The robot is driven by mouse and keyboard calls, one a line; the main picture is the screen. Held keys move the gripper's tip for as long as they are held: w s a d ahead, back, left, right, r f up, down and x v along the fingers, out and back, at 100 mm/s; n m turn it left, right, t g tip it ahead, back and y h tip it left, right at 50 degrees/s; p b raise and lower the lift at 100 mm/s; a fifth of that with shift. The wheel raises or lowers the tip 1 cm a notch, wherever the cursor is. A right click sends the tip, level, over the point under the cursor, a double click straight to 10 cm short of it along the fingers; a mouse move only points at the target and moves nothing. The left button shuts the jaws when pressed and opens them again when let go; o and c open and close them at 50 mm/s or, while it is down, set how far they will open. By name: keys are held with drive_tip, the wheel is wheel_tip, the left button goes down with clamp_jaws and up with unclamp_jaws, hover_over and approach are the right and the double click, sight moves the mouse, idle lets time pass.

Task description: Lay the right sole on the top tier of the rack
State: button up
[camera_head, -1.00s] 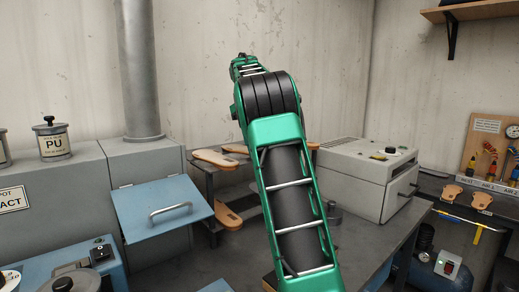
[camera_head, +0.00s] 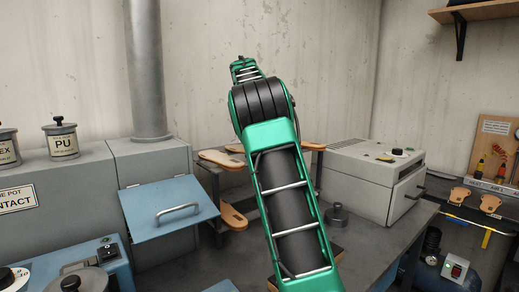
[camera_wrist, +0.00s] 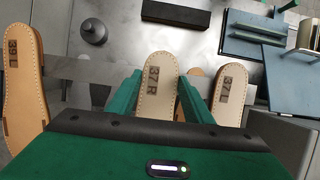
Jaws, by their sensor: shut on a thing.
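My gripper (camera_wrist: 158,96) is shut on a tan sole marked 37 R (camera_wrist: 159,72), held between its green fingers in the wrist view. The grey rack (camera_head: 212,178) stands at the back of the bench in the head view, partly hidden by my arm. Its top tier (camera_wrist: 68,68) shows as a grey strip in the wrist view. I cannot tell whether the held sole touches it. A sole marked 37 L (camera_wrist: 231,85) lies close to the right of the held one. Another L-marked sole (camera_wrist: 22,85) lies at the left. My gripper is hidden in the head view.
Another sole (camera_head: 233,217) is on the rack's lower level. A grey machine (camera_head: 372,180) stands right of the rack, and a blue hinged flap (camera_head: 168,208) left of it. A round dark weight (camera_head: 336,216) sits on the bench. The bench front is fairly clear.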

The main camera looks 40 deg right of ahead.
drive_tip(key=shift+f, duration=0.1)
drive_tip(key=o, duration=1.3)
drive_tip(key=shift+r, duration=0.2)
drive_tip(key=shift+s+d, duration=0.15)
drive_tip(key=shift+s, duration=0.4)
drive_tip(key=shift+s+a+r, duration=0.1)
drive_tip(key=shift+s+a, duration=0.05)
drive_tip(key=shift+s, duration=0.65)
drive_tip(key=shift+s+a+r, duration=0.1)
drive_tip(key=shift+s, duration=0.7)
drive_tip(key=shift+s+r, duration=0.2)
drive_tip(key=shift+s, duration=0.1)
drive_tip(key=shift+s+r, duration=0.2)
drive_tip(key=shift+r, duration=0.35)
